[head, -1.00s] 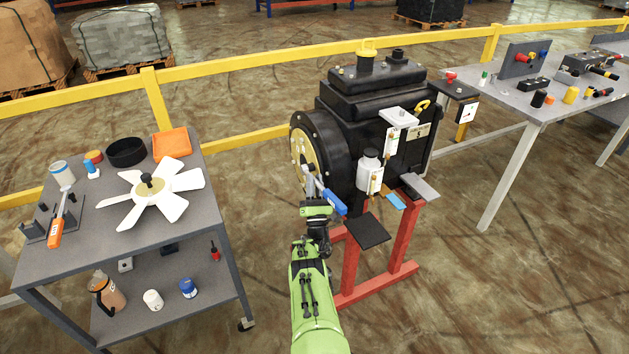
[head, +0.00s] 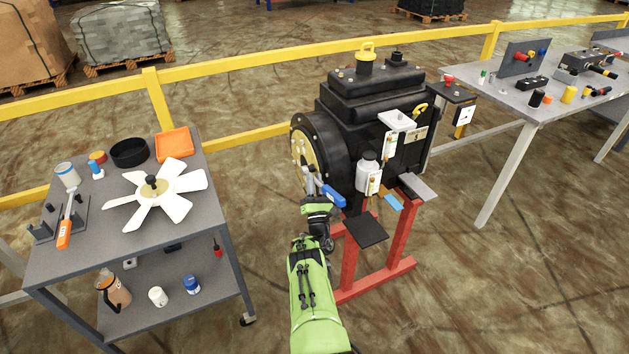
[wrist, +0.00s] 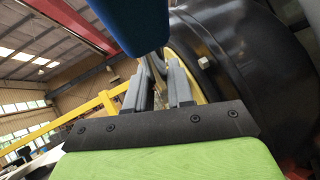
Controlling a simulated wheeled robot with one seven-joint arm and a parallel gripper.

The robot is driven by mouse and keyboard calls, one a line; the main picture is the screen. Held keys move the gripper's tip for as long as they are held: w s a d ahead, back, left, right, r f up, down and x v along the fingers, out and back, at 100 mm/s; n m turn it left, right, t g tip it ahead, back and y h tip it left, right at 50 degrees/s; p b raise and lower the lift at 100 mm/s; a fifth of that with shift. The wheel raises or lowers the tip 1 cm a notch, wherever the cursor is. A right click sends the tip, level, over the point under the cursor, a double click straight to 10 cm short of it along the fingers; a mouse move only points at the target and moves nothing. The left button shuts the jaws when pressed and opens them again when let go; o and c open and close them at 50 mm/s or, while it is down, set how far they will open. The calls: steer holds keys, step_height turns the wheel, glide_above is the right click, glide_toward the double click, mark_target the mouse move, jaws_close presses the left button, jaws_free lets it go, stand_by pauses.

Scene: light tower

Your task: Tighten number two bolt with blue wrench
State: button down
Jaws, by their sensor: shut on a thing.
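The blue wrench (head: 332,196) is in my gripper (head: 313,187), in front of the black engine's round face. In the wrist view its blue handle (wrist: 135,22) fills the top, and the gripper fingers (wrist: 165,88) are closed on it. The engine (head: 370,125) stands on a red stand. Its gold plate (head: 304,155) carries the bolts, but the gripper and wrench partly hide it. I cannot read bolt numbers or tell whether the wrench touches a bolt. One light bolt head (wrist: 204,63) shows on the black rim in the wrist view.
A grey cart (head: 215,160) at left holds a white fan (head: 185,190), an orange tray (head: 173,144) and an orange-handled tool (head: 64,232). A black plate (head: 366,233) and a white bottle (head: 368,175) project beside the engine. A yellow rail (head: 235,81) runs behind.

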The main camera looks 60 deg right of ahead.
steer(key=shift+w+r+n+g+y+p, duration=0.1)
steer(key=shift+r+n+g+y+p, duration=0.4)
steer(key=shift+p, duration=1.1)
steer(key=shift+w+d+r+y+p, duration=0.1)
steer(key=shift+r+y+p, duration=0.4)
steer(key=shift+p, duration=0.25)
steer(key=shift+r+p, duration=0.1)
steer(key=shift+p, duration=0.35)
steer(key=shift+w+d+r+n+g+y+p, duration=0.2)
steer(key=shift+r+n+g+y+p, duration=0.3)
steer(key=shift+p, duration=0.65)
steer(key=shift+f, duration=0.15)
steer(key=shift+f+b, duration=0.25)
steer(key=shift+b, duration=0.2)
